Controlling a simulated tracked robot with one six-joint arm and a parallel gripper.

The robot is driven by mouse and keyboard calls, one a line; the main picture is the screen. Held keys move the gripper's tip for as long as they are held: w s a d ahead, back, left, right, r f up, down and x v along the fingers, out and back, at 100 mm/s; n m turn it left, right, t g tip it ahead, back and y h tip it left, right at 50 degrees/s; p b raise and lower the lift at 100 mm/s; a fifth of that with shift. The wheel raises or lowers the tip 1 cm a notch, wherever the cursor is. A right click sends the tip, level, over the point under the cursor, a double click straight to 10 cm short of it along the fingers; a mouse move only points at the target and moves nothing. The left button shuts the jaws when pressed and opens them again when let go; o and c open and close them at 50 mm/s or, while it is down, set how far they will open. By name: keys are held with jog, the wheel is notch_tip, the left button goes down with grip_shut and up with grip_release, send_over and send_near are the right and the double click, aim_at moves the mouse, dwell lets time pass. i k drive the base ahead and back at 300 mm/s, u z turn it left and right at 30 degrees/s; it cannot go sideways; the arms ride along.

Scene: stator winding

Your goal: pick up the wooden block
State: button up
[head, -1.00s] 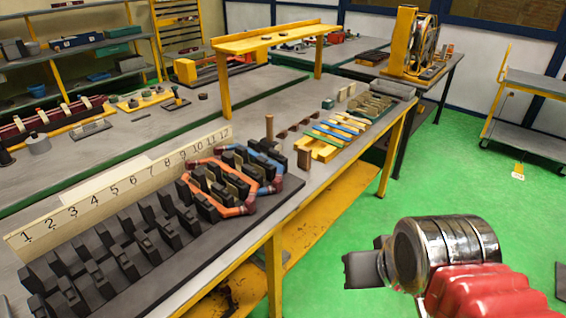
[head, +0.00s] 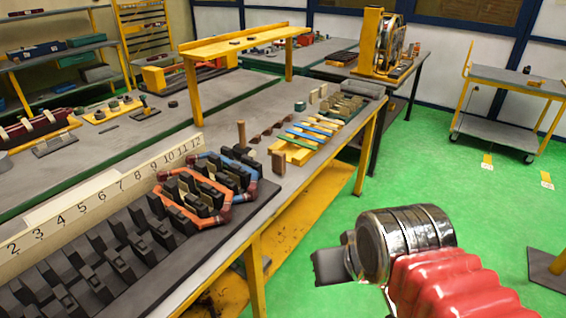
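A small upright brown wooden block (head: 278,163) stands on the workbench near its front edge, just right of the slotted stator model (head: 120,250) with its orange and blue coils. A thinner upright wooden peg (head: 241,135) stands behind it to the left. My gripper (head: 328,266) is at the lower right, over the green floor in the picture and apart from the block and bench. Its dark grey jaw end points left. I see it from the side, so the gap between the fingers is hidden, and no held object shows.
A yellow tray (head: 292,152) with blue and yellow strips lies right of the block. A numbered board (head: 110,190) stands behind the stator model. A yellow raised shelf (head: 245,40) spans the bench. Green floor is open on the right, before a grey trolley (head: 510,85).

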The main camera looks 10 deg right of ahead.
aim_at(278, 158)
jog(key=z, duration=0.05)
jog(key=i, duration=0.9)
jog(key=u, duration=3.75)
